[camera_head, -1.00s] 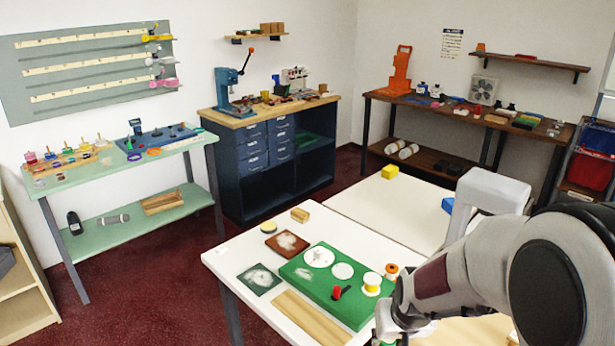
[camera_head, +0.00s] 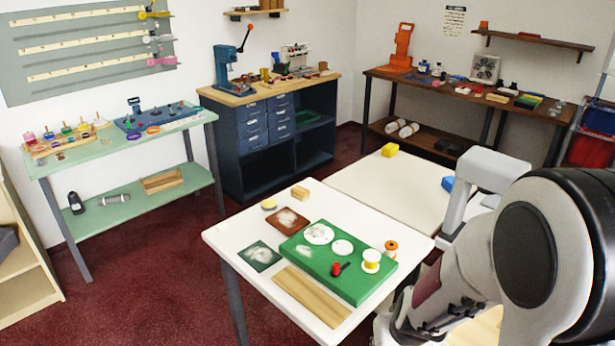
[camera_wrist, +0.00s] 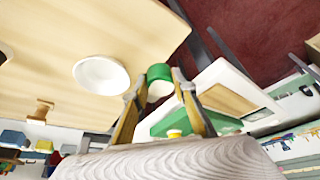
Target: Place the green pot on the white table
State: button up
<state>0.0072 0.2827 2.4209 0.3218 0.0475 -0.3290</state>
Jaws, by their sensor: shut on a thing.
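In the wrist view, my gripper (camera_wrist: 161,90) is shut on the green pot (camera_wrist: 159,72), held between its two fingertips. The pot looks like a small green cup with a pale part below its rim, and the fingers hide some of it. In the head view the pot is not visible, and my arm covers that area at the lower right. The white table (camera_head: 226,239) stands in the middle of the head view. Its corner with the green board also shows beyond my fingers in the wrist view.
On the white table are a green board (camera_head: 351,284) bearing discs and spools, wooden strips (camera_head: 311,296), a dark green tile (camera_head: 260,256) and a brown tile (camera_head: 288,220). A white bowl (camera_wrist: 101,75) sits on a light wooden surface. Bare white shows along the table's left edge.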

jog(key=shift+s+d+f, duration=0.1)
jog(key=shift+d, duration=0.1)
dwell(0.7)
jog(key=shift+d+m, duration=0.3)
jog(key=shift+d, duration=0.6)
jog(key=d+m, duration=0.1)
jog(key=d, duration=0.4)
jog(key=d+m+h, duration=0.1)
jog(key=d, duration=0.5)
jog(key=d+r+m+h, duration=0.1)
jog(key=d+m, duration=0.1)
jog(key=d, duration=0.4)
jog(key=shift+d, duration=0.15)
jog(key=s+d+r+m, duration=0.1)
jog(key=d+r, duration=0.1)
jog(key=d, duration=0.6)
jog(key=s+d+r+m+h, duration=0.1)
jog(key=s+d+r, duration=0.1)
jog(key=d, duration=0.7)
jog(key=shift+s+d+m+g, duration=0.2)
jog(key=shift+s+m+g, duration=0.1)
jog(key=shift+g, duration=0.1)
jog(key=shift+f, duration=3.1)
jog(key=shift+f, duration=0.1)
